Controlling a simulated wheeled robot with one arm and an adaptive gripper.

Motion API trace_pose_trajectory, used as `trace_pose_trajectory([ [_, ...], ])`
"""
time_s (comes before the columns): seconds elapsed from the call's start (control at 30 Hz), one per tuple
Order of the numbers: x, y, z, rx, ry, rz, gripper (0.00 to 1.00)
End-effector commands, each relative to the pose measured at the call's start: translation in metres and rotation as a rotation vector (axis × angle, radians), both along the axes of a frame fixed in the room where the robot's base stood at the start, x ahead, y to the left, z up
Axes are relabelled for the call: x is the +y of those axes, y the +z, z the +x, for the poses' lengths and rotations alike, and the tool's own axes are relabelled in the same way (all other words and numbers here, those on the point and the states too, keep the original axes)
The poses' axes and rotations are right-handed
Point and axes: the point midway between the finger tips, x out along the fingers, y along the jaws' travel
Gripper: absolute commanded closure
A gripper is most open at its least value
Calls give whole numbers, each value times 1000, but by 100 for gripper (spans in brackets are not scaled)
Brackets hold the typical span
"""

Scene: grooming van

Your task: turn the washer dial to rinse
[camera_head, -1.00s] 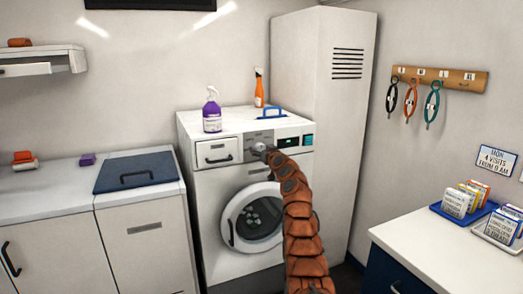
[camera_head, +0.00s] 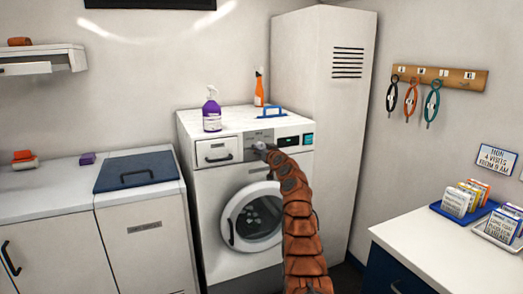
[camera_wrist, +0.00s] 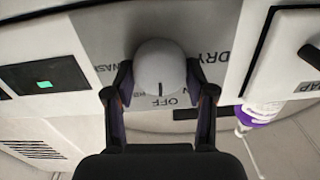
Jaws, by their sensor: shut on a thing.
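The washer (camera_head: 212,180) stands against the back wall, with its round door (camera_head: 250,215) shut. In the wrist view its pale round dial (camera_wrist: 160,62) sits between my two fingers. My gripper (camera_wrist: 160,78) is shut on the dial's sides. The dark line on the dial points down in that view, close to the word OFF (camera_wrist: 165,102). The word DRY (camera_wrist: 215,62) reads to the right of the dial. Other lettering is partly hidden by my fingers, and I cannot read a rinse mark.
A drawer (camera_head: 217,152) and a lit display (camera_head: 289,142) flank the dial. A tall cabinet (camera_head: 328,120) stands close to the right.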

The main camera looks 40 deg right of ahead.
Motion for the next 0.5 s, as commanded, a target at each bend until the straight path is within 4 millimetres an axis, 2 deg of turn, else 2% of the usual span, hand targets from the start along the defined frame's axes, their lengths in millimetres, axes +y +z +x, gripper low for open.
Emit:
trace_pose_trajectory([
  [0.5, -2, 1, -1, -136, -1, 375, 80],
])
